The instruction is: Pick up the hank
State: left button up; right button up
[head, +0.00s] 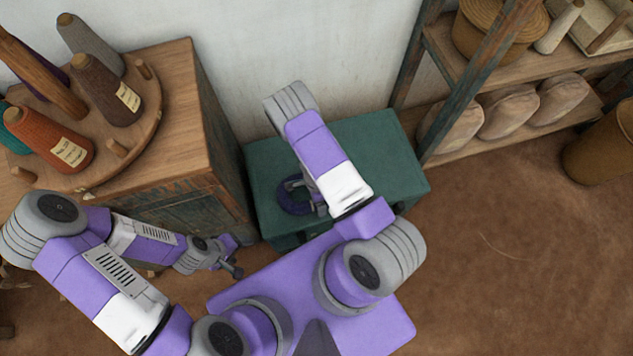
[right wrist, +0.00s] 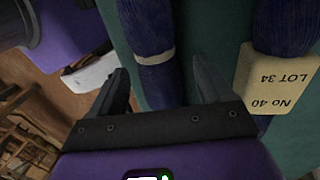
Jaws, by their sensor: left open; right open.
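The hank (head: 293,198) is a dark blue-violet loop of yarn lying on a green chest (head: 400,150), partly hidden by my right arm in the head view. In the right wrist view, one strand of the hank (right wrist: 158,84) with a pale tie runs between the fingers of my right gripper (right wrist: 160,78). The fingers are open, apart on either side of that strand; whether they touch it I cannot tell. A cream tag (right wrist: 280,78) reading "LOT 34 No 40" is on the other strand. My left gripper (head: 232,260) is open and empty, low beside the cabinet.
A wooden cabinet (head: 180,100) stands left of the chest, with several yarn cones on a round wooden stand (head: 140,140). A shelf (head: 480,70) with baskets and wrapped bundles stands at the right.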

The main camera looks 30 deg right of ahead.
jog(key=c, duration=1.2)
